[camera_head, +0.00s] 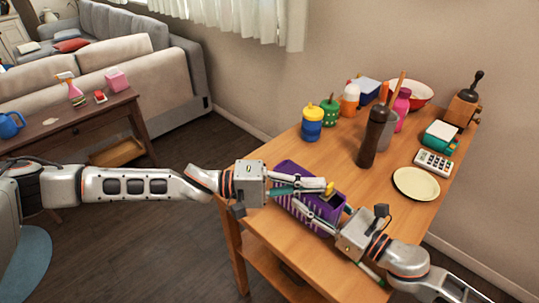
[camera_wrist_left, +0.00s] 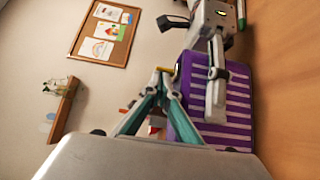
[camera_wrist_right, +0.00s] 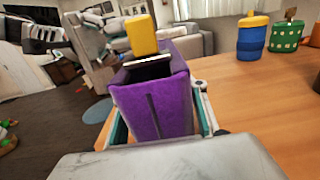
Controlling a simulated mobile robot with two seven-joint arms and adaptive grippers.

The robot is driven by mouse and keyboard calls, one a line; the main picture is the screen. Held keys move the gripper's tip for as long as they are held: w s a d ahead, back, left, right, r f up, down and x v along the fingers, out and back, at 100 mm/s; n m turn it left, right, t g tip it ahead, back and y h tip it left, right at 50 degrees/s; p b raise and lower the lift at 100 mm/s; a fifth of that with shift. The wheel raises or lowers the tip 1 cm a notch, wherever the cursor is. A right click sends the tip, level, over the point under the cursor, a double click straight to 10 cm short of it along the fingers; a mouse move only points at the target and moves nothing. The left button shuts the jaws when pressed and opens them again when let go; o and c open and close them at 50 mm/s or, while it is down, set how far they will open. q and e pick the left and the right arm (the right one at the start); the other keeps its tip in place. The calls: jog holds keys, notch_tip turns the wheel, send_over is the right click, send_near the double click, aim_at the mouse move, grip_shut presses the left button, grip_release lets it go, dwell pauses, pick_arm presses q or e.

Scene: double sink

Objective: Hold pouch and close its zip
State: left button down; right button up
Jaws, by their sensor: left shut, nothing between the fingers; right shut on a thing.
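The purple pouch with pale stripes (camera_head: 290,172) lies at the table's near left edge. My right gripper (camera_head: 318,207) is shut on it, one finger along each side; the right wrist view shows the pouch (camera_wrist_right: 155,105) between the fingers. A yellow zip tab (camera_wrist_right: 141,35) stands up at the pouch's top, by a dark opening (camera_wrist_right: 148,68). My left gripper (camera_head: 322,186) is shut and empty, its tips close to the yellow tab (camera_head: 329,188). In the left wrist view its closed fingers (camera_wrist_left: 163,78) are beside the striped pouch (camera_wrist_left: 238,108); I cannot tell whether they touch the tab.
The wooden table (camera_head: 300,150) holds a blue-yellow cup (camera_head: 312,123), a green pot (camera_head: 330,111), a brown pepper mill (camera_head: 373,137), a cream plate (camera_head: 416,184) and a calculator (camera_head: 435,163). Bare wood lies between the pouch and the plate. A side table (camera_head: 70,125) stands at left.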

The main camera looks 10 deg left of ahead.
pick_arm(q)
jog(key=shift+s+d, duration=0.1)
jog(key=shift+w+a, duration=0.3)
jog(key=shift+a, duration=0.05)
jog(key=a, duration=0.1)
jog(key=w+a, duration=0.1)
jog(key=a, duration=0.2)
jog(key=shift+w+a, duration=0.1)
jog(key=shift+w, duration=0.3)
jog(key=s+a, duration=0.1)
jog(key=a, duration=0.7)
jog(key=shift+s+a, duration=0.2)
jog(key=shift+s, duration=0.1)
pick_arm(e)
jog(key=o, duration=1.3)
jog(key=shift+c, duration=0.2)
